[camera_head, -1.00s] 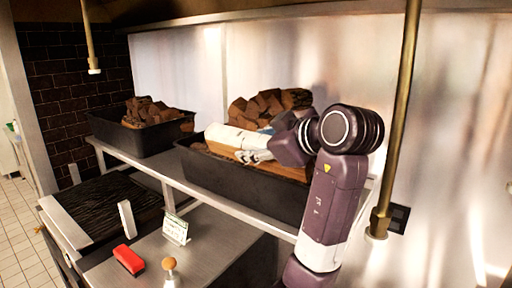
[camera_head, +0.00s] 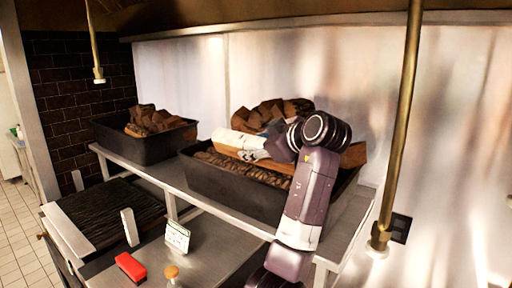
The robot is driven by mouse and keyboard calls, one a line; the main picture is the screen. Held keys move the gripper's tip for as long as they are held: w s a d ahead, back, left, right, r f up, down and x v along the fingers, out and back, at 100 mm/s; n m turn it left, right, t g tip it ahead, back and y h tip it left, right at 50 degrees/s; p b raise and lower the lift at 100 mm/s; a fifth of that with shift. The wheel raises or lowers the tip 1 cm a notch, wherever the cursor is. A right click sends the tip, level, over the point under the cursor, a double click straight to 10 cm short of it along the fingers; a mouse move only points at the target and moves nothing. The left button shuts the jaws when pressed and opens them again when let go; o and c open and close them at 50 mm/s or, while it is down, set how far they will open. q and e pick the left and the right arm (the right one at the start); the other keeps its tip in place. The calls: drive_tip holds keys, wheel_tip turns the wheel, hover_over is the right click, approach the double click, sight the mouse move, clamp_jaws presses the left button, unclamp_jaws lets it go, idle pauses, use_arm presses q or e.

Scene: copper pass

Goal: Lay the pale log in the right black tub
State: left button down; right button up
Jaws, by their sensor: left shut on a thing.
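The pale log (camera_head: 232,139) has whitish bark on top and an orange-brown split face below. My left gripper (camera_head: 254,154) is shut on it and holds it lengthwise above the right black tub (camera_head: 235,190). A strip of dark brown pieces in this tub shows below the log. My wrist and forearm cover part of the tub's right side and the log's right part. A brown wood face (camera_head: 353,156) shows right of my arm; I cannot tell whether it belongs to the log. My right gripper is not in view.
Brown chunks (camera_head: 268,112) are heaped behind the log. Another black tub (camera_head: 150,146) with brown chunks stands left on the metal shelf (camera_head: 160,182). Below are a red block (camera_head: 130,267), a small sign (camera_head: 177,236) and a dark grill (camera_head: 105,212). A brass pipe (camera_head: 402,130) hangs at right.

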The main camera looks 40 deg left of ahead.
use_arm(q)
drive_tip(key=shift+w+a+f+b, duration=0.55)
drive_tip(key=shift+w+a+f, duration=1.2)
drive_tip(key=shift+w+a, duration=0.25)
drive_tip(key=c, duration=0.9)
unclamp_jaws()
drive_tip(key=shift+s+d, duration=0.1)
drive_tip(key=shift+s, duration=0.05)
drive_tip(key=shift+c, duration=0.2)
drive_tip(key=shift+f, duration=0.15)
drive_tip(key=v, duration=1.2)
